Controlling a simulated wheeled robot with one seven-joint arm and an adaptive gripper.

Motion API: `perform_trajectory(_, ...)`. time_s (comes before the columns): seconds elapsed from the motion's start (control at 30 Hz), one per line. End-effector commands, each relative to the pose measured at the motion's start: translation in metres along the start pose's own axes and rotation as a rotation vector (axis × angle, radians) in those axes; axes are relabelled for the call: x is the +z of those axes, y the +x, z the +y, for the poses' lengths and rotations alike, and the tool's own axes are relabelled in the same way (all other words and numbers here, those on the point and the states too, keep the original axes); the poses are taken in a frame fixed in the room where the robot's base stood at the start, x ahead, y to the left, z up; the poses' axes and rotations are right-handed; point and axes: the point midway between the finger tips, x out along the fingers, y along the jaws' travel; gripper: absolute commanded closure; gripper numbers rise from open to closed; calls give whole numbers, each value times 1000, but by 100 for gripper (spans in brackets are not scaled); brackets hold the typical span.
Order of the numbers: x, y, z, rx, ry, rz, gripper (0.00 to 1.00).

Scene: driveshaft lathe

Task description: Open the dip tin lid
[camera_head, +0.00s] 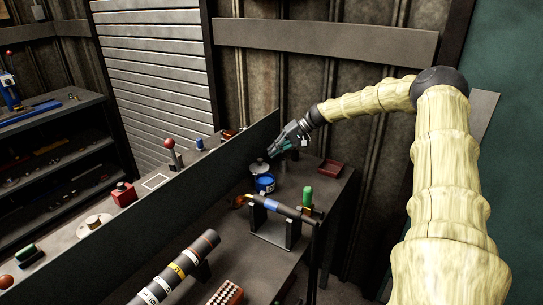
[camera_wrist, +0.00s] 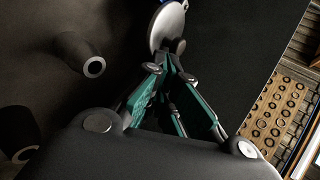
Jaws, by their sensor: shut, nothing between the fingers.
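In the wrist view the lid (camera_wrist: 166,28) is a pale disc seen at an angle, just beyond my fingertips, with a sliver of blue at the top edge. My gripper (camera_head: 279,148) is right of and above the lid. In the wrist view my gripper (camera_wrist: 172,62) has its fingers together, with nothing between them. I cannot tell whether they touch the lid.
The long dark panel (camera_head: 200,205) runs left of the tin. A red tray (camera_head: 330,168) lies right of the tin, near the wall. Some bench between tin and tray is clear.

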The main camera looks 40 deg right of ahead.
Motion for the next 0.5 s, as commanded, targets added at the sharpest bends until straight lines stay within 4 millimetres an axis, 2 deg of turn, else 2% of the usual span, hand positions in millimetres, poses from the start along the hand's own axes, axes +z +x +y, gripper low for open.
perform_trajectory(0.03,-5,-8,6,-1,1,4,100)
perform_trajectory(0.5,-28,-88,8,-8,1,1,100)
